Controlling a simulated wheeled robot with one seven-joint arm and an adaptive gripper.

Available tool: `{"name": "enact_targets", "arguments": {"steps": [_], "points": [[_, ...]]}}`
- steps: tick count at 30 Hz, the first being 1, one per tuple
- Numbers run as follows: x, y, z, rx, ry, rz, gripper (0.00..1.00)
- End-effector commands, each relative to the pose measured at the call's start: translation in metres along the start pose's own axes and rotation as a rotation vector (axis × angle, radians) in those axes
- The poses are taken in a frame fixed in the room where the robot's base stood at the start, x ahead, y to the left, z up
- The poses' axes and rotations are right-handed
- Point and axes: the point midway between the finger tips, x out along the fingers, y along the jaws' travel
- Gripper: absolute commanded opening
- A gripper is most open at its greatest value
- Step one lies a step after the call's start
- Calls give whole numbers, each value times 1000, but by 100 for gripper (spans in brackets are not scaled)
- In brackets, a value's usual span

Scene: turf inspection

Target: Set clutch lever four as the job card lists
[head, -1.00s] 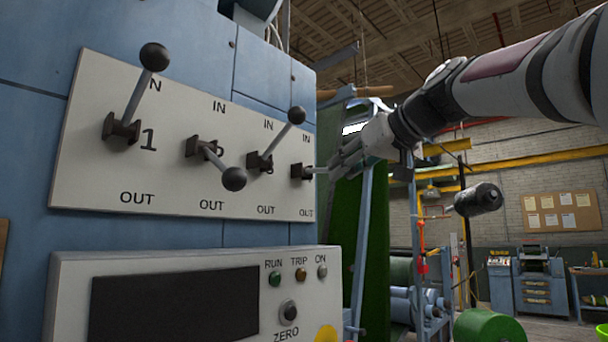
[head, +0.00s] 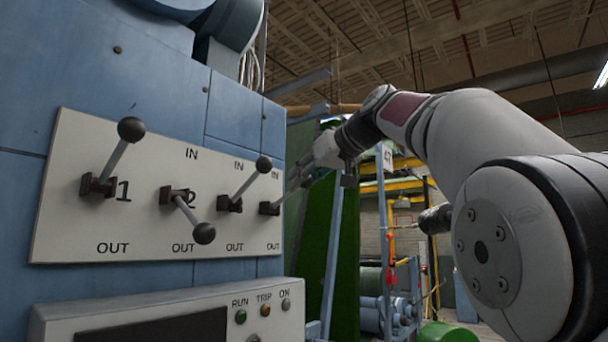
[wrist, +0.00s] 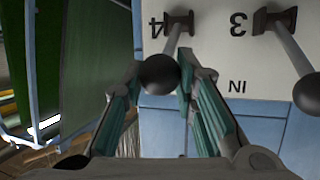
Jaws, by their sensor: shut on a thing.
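Clutch lever four (head: 270,208) is the rightmost of the levers on the white plate (head: 110,225). Its black knob (wrist: 159,74) shows between my fingers in the wrist view, with the pivot beside an upside-down 4. My gripper (head: 300,178) is shut on lever four, and its fingers hide much of the handle in the head view. The lever slants up and outward, toward the IN side. Lever one (head: 118,155) and lever three (head: 250,177) point up toward IN. Lever two (head: 190,213) points down toward OUT. No readable job card shows.
A control box (head: 130,318) with RUN, TRIP and ON lamps juts out below the plate. Lever three's knob (wrist: 308,93) is close beside my gripper. Green turf (head: 330,240) and a blue frame post (head: 334,250) stand just right of the panel.

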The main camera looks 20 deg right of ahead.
Motion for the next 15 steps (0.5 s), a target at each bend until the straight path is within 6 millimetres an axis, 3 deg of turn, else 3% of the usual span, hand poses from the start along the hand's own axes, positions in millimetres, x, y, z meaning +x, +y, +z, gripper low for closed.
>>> {"name": "enact_targets", "arguments": {"steps": [15], "points": [[-1,-4,-10,-18,-62,4,0]]}}
